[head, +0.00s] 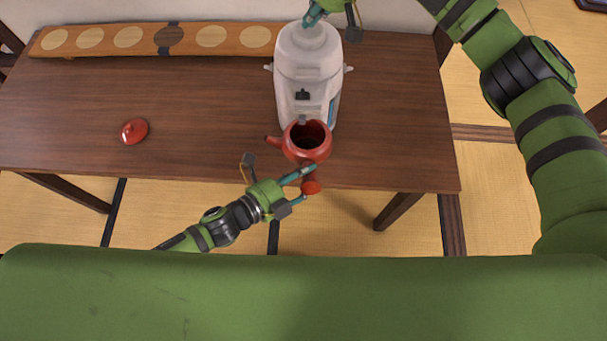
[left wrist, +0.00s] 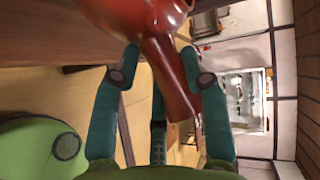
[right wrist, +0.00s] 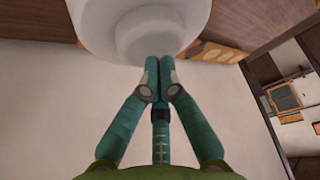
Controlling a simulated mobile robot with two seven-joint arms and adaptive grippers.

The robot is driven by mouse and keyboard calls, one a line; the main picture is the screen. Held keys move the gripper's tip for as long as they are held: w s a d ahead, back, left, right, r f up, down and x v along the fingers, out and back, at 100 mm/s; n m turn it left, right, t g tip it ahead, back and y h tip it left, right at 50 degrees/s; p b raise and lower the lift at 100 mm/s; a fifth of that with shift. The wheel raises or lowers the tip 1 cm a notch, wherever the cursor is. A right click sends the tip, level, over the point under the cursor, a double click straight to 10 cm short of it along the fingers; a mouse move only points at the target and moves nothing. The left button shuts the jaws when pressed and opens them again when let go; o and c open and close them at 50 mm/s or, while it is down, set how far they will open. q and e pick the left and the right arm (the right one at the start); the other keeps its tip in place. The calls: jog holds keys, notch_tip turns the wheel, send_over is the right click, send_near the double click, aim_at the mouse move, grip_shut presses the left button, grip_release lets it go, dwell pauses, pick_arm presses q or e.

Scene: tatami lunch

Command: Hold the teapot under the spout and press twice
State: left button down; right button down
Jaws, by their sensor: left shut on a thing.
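The red teapot (head: 306,146) is lidless, its dark opening facing up, under the front of the white dispenser (head: 309,80), by its small spout. My left gripper (head: 306,177) is shut on the teapot's handle, which shows between the fingers in the left wrist view (left wrist: 168,75). The teapot is at the table's front edge; I cannot tell whether its base touches the table. My right gripper (head: 312,16) is at the dispenser's round top button. In the right wrist view its fingertips (right wrist: 153,62) are together at the button (right wrist: 150,35); contact is not certain.
The red lid (head: 134,131) lies on the wooden table (head: 210,110) at the left. A long board with round discs (head: 90,40) lies along the back edge. The table between lid and dispenser is clear.

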aim_at(312, 32)
jog(key=shift+s+f, duration=0.15)
jog(key=shift+f, duration=1.4)
jog(key=shift+r, duration=2)
jog(key=shift+f, duration=0.35)
jog(key=shift+f, duration=1.55)
jog(key=shift+r, duration=1.9)
jog(key=shift+w, duration=0.2)
